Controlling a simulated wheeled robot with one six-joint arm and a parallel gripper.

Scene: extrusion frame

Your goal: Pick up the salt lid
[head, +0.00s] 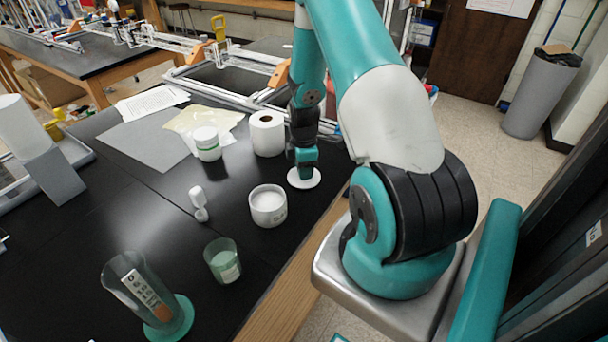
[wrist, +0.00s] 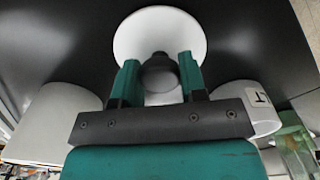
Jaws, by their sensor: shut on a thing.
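The salt lid (head: 304,180) is a white round disc near the right edge of the black table. In the wrist view the lid (wrist: 133,36) shows a dark round knob (wrist: 159,72) at its middle. My gripper (head: 305,164) is above the lid, pointing down. In the wrist view the fingers of my gripper (wrist: 159,80) are on both sides of the knob, shut on it. I cannot tell whether the lid touches the table. An open white jar (head: 268,206) with white contents, likely the salt jar, stands to the lower left of the lid.
A paper roll (head: 267,134) stands close to my gripper, upper left.

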